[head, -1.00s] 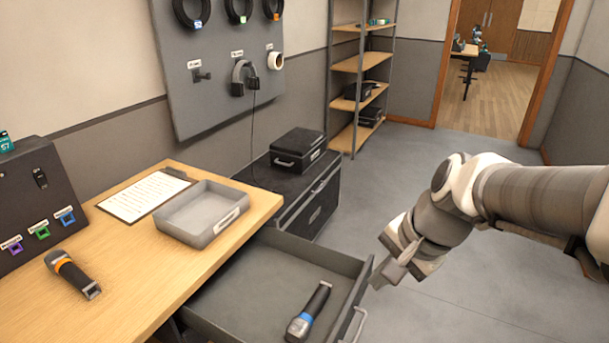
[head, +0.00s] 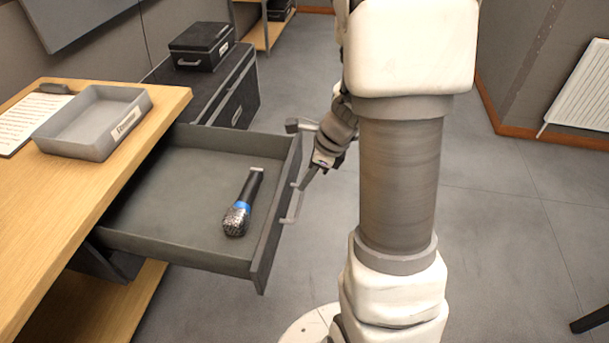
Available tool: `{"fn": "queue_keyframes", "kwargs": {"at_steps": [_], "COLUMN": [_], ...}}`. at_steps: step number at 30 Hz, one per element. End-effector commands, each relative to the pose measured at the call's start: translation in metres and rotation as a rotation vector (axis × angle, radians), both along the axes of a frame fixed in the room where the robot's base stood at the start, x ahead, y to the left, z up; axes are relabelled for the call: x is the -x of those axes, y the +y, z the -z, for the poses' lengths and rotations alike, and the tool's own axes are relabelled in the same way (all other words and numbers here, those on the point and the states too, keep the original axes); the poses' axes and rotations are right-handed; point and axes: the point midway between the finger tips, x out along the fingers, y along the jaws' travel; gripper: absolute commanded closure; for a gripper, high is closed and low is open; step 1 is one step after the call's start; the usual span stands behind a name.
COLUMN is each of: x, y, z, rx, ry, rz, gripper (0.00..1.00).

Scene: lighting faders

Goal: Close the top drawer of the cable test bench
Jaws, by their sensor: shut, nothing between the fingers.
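The top drawer (head: 170,225) of the cable test bench (head: 45,235) is pulled far out. Its grey front panel (head: 268,240) faces right and carries a pale bar handle (head: 292,207). A microphone (head: 243,203) with a blue ring lies inside the drawer. My gripper (head: 302,186) is shut and empty, just outside the front panel near the handle's upper end. I cannot tell whether its fingertips touch the handle or the panel.
A grey tray (head: 72,143) and a clipboard (head: 15,132) lie on the bench top. Black cases (head: 233,88) stand behind the drawer. A lower wooden shelf (head: 120,305) is under the bench.

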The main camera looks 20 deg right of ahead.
Motion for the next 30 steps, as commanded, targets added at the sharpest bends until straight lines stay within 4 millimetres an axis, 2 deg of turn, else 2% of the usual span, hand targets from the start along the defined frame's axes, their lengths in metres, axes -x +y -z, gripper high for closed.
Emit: {"fn": "queue_keyframes", "kwargs": {"at_steps": [1,3,10,26,30], "x": [-0.001,-0.004,-0.011,-0.014,-0.018], "y": [0.004,0.008,0.017,0.02,0.026], "z": [0.016,0.027,0.052,0.055,0.054], "rx": [-0.001,-0.001,0.0,0.0,0.0], "ry": [0.003,0.003,0.001,0.0,0.0], "rz": [-0.002,-0.002,-0.004,-0.004,-0.007], "gripper": [1.0,1.0,1.0,1.0,1.0]}}
